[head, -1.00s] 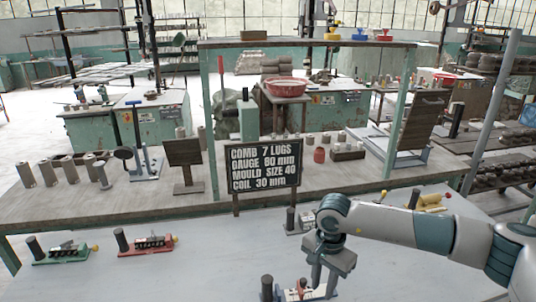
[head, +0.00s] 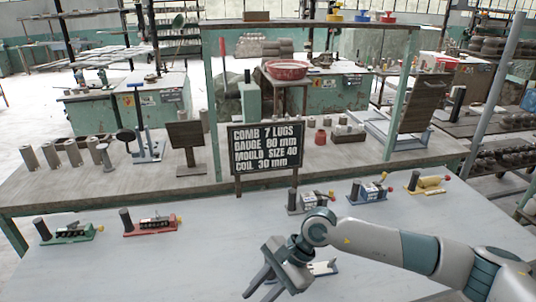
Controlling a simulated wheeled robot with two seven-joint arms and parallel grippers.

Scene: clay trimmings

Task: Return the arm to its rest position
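My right arm comes in from the right over the grey table (head: 200,265). Its gripper (head: 262,291) hangs above the table near the bottom of the head view, pointing down and to the left. Its two fingers look spread apart with nothing seen between them, though the tips lie close to the picture's lower edge. A small pale device (head: 323,268) lies just right of the gripper and is mostly hidden behind it. My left gripper is not in view.
Small devices stand along the table's back: green (head: 73,232), red (head: 152,226), grey (head: 310,202), blue (head: 369,190) and yellow (head: 427,184). A black sign (head: 266,147) stands behind them, before a wooden bench (head: 100,190). The table's left front is clear.

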